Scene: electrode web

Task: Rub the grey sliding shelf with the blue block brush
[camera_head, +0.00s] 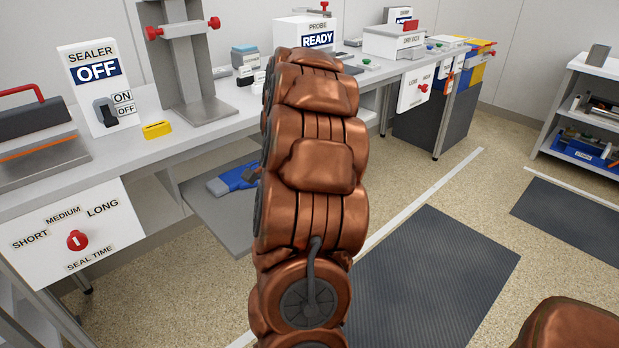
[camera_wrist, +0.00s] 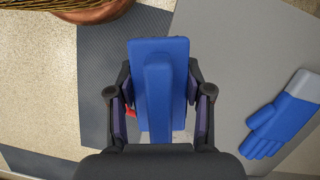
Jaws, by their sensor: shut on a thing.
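The blue block brush (camera_wrist: 150,50) is in the middle of the wrist view, long side pointing away from the wrist. My gripper (camera_wrist: 159,88) is shut on it, one finger on each side of its raised rib. The grey sliding shelf (camera_wrist: 230,65) fills the right of the wrist view, and the brush overlaps its left edge there. I cannot tell whether the brush touches the shelf. In the head view the shelf (camera_head: 212,218) is pulled out below the bench, partly behind my arm. My gripper and the brush are hidden there.
A blue glove with a grey cuff (camera_wrist: 280,115) lies on the shelf, right of the brush. The white bench (camera_head: 215,125) with the sealer sign (camera_head: 90,70) stands above the shelf. A dark floor mat (camera_head: 440,265) lies right of my arm.

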